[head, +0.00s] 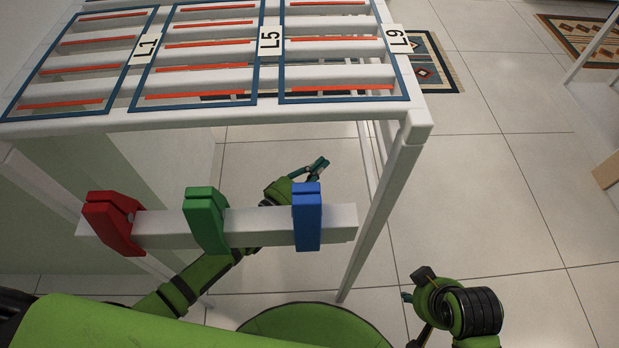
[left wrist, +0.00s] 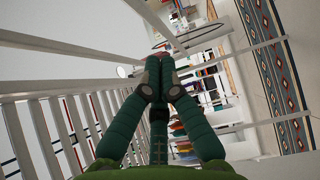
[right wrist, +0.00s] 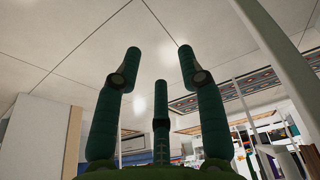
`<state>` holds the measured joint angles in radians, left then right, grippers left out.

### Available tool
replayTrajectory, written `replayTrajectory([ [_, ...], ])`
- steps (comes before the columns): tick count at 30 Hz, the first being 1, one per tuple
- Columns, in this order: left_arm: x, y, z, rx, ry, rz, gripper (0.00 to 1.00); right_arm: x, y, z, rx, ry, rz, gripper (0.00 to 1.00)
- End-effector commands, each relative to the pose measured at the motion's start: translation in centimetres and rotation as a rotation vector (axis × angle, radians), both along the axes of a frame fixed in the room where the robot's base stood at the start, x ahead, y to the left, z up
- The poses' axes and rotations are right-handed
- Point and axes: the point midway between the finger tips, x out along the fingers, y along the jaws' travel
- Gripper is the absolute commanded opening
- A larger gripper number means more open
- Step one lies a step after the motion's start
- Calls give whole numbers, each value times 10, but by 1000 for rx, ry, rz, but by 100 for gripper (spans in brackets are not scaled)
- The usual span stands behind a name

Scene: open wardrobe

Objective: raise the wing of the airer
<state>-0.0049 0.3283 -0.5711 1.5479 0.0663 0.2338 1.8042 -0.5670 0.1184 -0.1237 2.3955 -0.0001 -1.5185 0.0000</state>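The white airer (head: 413,128) fills the upper left of the head view, its slatted top marked L1, L5 and L9. I cannot tell for certain which part is the wing. My left gripper (head: 318,166) is below the top's front edge, behind a white bar with clips. In the left wrist view (left wrist: 159,70) its fingers meet at the tips, with nothing clearly visible between them; white slats (left wrist: 45,140) run along the left. My right gripper (head: 407,297) is low, right of the airer's front leg. In the right wrist view (right wrist: 158,65) its fingers are spread and empty.
The white bar (head: 265,227) carries a red clip (head: 112,222), a green clip (head: 205,218) and a blue clip (head: 307,217). A patterned rug (head: 432,65) lies behind the airer, another (head: 585,38) at the far right.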

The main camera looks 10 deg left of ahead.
Motion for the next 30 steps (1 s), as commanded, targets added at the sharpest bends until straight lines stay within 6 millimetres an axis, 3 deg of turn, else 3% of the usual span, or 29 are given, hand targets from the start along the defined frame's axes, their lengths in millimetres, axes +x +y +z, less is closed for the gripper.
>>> replayTrajectory([
  [2, 16, -11, -1, -1, -3, 0, 0, -3, -1, 9, 1, -10, -1, 40],
  [6, 38, -25, -1, 0, -1, 0, 0, 24, 8, 22, 22, -154, 17, 40],
  [15, 40, -56, 0, 1, 2, 0, 0, 65, 24, 44, 60, -378, 44, 40],
  [30, 41, -62, 1, 3, 1, 0, 0, 74, 28, 51, 70, -430, 51, 40],
])
